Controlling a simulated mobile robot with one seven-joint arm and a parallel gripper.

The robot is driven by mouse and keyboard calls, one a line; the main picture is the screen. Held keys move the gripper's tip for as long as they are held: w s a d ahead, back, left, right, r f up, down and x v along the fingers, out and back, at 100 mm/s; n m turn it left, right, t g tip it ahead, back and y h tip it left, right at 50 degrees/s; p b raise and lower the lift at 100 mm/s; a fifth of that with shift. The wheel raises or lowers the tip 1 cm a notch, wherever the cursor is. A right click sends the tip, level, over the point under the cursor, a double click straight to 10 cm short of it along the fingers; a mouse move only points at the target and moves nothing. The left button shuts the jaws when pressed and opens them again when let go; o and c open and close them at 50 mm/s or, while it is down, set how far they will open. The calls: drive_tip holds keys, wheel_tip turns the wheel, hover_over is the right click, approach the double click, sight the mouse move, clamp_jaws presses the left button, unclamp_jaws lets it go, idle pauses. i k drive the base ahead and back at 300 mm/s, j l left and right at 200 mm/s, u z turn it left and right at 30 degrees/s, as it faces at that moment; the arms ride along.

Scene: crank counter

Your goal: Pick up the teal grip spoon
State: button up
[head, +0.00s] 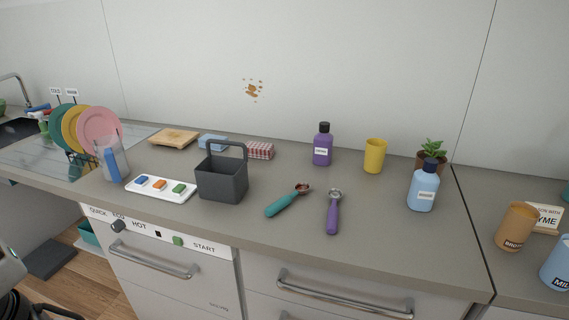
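The teal grip spoon (287,200) lies on the grey counter (385,240), with its teal handle toward the front left and its brownish head toward the back right. It is right of the dark grey caddy (221,183) and apart from it. A similar utensil with a purple handle (333,212) lies to its right, with a metal head. My gripper's fingers are not in view. Dark parts at the bottom left corner may belong to my arm.
Behind the spoon stand a purple bottle (322,146) and a yellow cup (375,155). A blue bottle (423,187) and a potted plant (432,152) are at right. A white tray (161,196) with coloured blocks is left of the caddy. The counter in front of the spoon is clear.

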sight(301, 187)
drive_tip(key=i+j+z, duration=0.1)
drive_tip(key=j+z, duration=0.2)
drive_tip(key=j, duration=0.4)
drive_tip(key=j+z, duration=0.25)
drive_tip(key=j, duration=0.4)
drive_tip(key=i, duration=0.55)
